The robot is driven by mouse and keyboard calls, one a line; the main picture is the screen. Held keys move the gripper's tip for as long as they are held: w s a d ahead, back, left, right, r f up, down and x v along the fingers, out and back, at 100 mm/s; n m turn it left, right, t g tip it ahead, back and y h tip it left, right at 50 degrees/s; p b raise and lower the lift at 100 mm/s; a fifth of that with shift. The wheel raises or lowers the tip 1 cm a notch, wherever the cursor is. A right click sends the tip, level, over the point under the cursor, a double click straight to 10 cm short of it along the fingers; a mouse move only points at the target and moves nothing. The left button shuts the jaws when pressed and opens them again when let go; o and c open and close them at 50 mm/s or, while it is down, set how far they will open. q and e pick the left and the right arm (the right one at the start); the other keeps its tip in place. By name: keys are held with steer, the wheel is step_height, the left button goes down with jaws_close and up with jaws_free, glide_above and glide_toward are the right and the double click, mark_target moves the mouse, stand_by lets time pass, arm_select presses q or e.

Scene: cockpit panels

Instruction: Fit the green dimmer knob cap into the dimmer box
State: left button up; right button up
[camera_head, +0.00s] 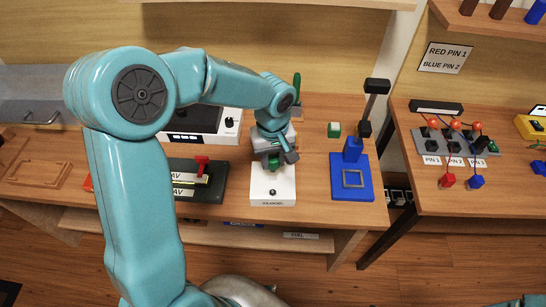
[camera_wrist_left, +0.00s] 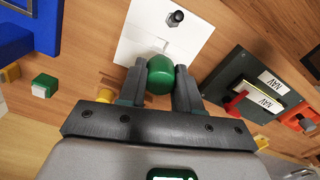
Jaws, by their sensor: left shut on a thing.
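The green dimmer knob cap (camera_wrist_left: 160,76) is round and sits between the two fingers of my left gripper (camera_wrist_left: 160,70) in the left wrist view. The gripper is shut on it. In the head view, my left gripper (camera_head: 279,160) is over the back part of the white dimmer box (camera_head: 272,180), and the cap is mostly hidden. The box also shows in the left wrist view (camera_wrist_left: 150,35). A short dark shaft (camera_head: 272,192) stands up near the front of the box, apart from the cap. My right gripper is not in view.
A dark panel with a red switch (camera_head: 201,165) stands left of the dimmer box. A blue base with a square frame (camera_head: 352,190) stands to the right. A small green and white block (camera_head: 334,129) lies behind that base. Bare wood separates box and blue base.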

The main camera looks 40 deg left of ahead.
mark_target(273, 171)
arm_select(q)
steer(key=shift+f+b, duration=1)
steer(key=shift+f, duration=0.6)
steer(key=shift+b, duration=0.4)
stand_by(0.4)
steer(key=shift+f+b, duration=1.6)
steer(key=shift+f, duration=0.1)
steer(key=o, duration=1.1)
steer(key=shift+r, duration=0.1)
steer(key=shift+r, duration=0.1)
step_height(273, 171, up, 16)
steer(key=shift+r+p, duration=0.1)
steer(key=shift+p, duration=0.7)
steer(key=shift+s, duration=0.1)
